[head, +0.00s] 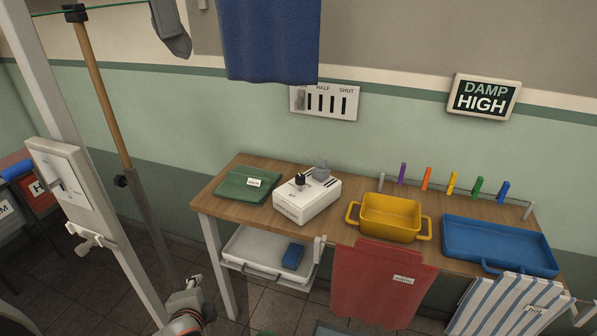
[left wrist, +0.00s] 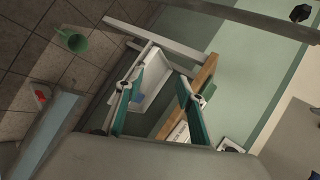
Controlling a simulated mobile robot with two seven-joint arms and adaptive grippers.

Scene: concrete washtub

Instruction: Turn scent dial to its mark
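The white scent box (head: 292,208) stands on the wooden table, with a black knob (head: 300,179) on top at its left, a grey lever and dark slots. The knob's pointer and mark are too small to read. My left arm shows at the bottom of the head view, its hand (head: 193,286) low, in front of the table's left end and well apart from the box. In the left wrist view my left gripper (left wrist: 158,92) has its two teal fingers spread with nothing held between them. A white part with a dark spot (left wrist: 232,146) lies beyond the fingers; I cannot tell whether it is the box. My right gripper is out of view.
A green folded cloth (head: 247,184) lies left of the box, a yellow tub (head: 390,215) and blue tray (head: 497,243) to its right. Under the table is a white drawer (head: 250,272). A blue towel (head: 270,40) hangs above. A post and pole stand at left.

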